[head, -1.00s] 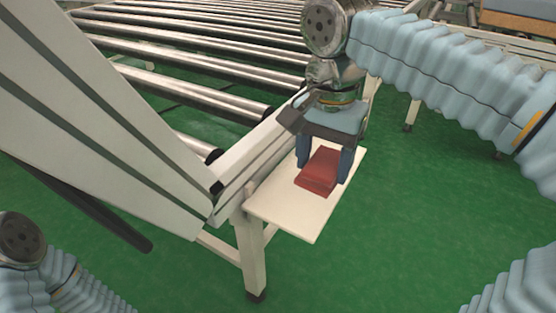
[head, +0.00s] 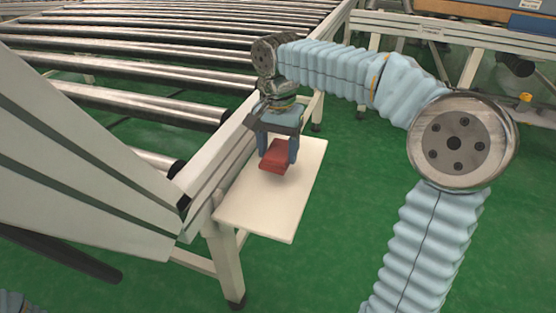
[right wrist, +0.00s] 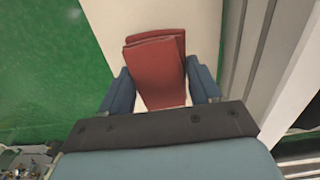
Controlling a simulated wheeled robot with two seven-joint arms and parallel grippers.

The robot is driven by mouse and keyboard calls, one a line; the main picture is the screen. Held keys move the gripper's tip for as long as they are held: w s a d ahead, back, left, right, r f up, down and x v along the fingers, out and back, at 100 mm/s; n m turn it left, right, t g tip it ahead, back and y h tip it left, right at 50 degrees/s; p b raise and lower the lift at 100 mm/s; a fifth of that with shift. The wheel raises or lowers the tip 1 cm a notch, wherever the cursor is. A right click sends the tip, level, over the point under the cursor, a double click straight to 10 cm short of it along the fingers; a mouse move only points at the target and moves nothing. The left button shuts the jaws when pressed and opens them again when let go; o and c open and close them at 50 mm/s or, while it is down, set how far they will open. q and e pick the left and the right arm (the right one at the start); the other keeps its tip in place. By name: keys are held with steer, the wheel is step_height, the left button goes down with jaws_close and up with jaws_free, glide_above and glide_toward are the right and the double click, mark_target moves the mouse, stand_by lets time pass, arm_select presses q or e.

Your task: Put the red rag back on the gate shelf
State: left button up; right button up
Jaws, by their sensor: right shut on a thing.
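The red rag (head: 275,156) is a folded block, held between the two blue fingers of my right gripper (head: 278,152). The gripper points down over the gate shelf (head: 257,208), a cream board fixed to the side of the roller conveyor. The rag is over the far part of the shelf, and a faint shadow suggests a small gap under it. In the right wrist view the rag (right wrist: 157,72) sits between both fingers, with the cream shelf (right wrist: 150,18) behind it. My left gripper is out of view.
The roller conveyor (head: 150,100) runs along the shelf's left side, with a slanted pale panel (head: 75,160) at near left. A shelf leg (head: 228,265) stands on the green floor. The near half of the shelf is bare. Another frame (head: 450,35) stands at the back right.

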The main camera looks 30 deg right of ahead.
mark_target(278, 160)
steer(key=shift+w+d+f, duration=0.1)
steer(key=shift+w+f, duration=0.05)
steer(key=shift+f, duration=0.85)
steer(key=shift+w+d+f, duration=0.1)
steer(key=shift+f, duration=0.85)
steer(key=shift+f+b, duration=0.1)
steer(key=shift+b, duration=0.25)
steer(key=o, duration=1.1)
step_height(278, 160, up, 12)
steer(key=p, duration=0.2)
steer(key=shift+p, duration=0.35)
